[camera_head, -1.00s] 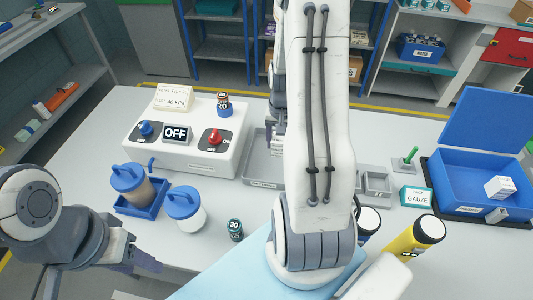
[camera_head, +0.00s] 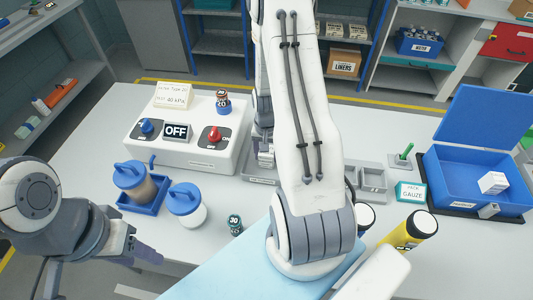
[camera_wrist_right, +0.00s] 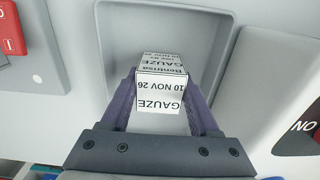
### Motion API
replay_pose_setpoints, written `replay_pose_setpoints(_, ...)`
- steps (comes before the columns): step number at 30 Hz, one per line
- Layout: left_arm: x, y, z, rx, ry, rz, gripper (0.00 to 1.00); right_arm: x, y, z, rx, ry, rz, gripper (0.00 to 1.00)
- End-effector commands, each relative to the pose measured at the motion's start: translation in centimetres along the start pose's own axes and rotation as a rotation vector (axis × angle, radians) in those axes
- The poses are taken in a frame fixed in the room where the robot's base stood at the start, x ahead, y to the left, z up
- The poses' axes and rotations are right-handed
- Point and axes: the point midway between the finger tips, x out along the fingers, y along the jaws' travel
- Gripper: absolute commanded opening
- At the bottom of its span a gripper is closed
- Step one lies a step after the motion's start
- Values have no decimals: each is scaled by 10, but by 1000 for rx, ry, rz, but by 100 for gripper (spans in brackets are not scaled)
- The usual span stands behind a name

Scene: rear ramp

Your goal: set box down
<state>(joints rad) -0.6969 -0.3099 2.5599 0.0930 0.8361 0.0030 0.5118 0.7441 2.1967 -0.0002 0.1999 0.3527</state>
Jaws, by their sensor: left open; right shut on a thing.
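My right gripper (camera_wrist_right: 160,108) is shut on a white gauze box (camera_wrist_right: 160,92) printed "GAUZE" and "10 NOV 26". In the right wrist view the box is over a grey tray (camera_wrist_right: 205,28); I cannot tell whether it touches the tray floor. In the head view my right arm hides most of this tray (camera_head: 258,181), and the gripper shows only in part at the tray's left end. My left gripper (camera_head: 152,258) is open and empty at the table's front left.
A white control box (camera_head: 190,150) with an OFF sign stands behind the tray. An open blue case (camera_head: 470,185) holding a white box (camera_head: 492,182) and a gauze card (camera_head: 411,192) are at right.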

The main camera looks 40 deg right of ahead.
Motion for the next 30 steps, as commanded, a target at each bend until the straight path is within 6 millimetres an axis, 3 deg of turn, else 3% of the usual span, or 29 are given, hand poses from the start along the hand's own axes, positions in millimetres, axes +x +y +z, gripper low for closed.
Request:
replay_pose_setpoints(1,3,0,0,0,0,0,50,3,0,0,0,0,0,6)
replay_pose_setpoints(2,2,0,0,0,0,0,50,2,0,0,0,0,0,70)
replay_pose_setpoints(3,1,0,0,0,0,0,50,2,0,0,0,0,0,85)
replay_pose_setpoints(4,1,0,0,0,0,0,50,2,0,0,0,0,0,92)
replay_pose_setpoints(17,0,0,0,0,0,0,50,-6,0,-1,0,3,-1,92)
replay_pose_setpoints(23,9,-1,0,0,0,0,50,-36,-1,-2,0,7,-3,92)
replay_pose_setpoints(30,18,-1,1,1,0,0,50,-85,-1,-2,0,8,-3,92)
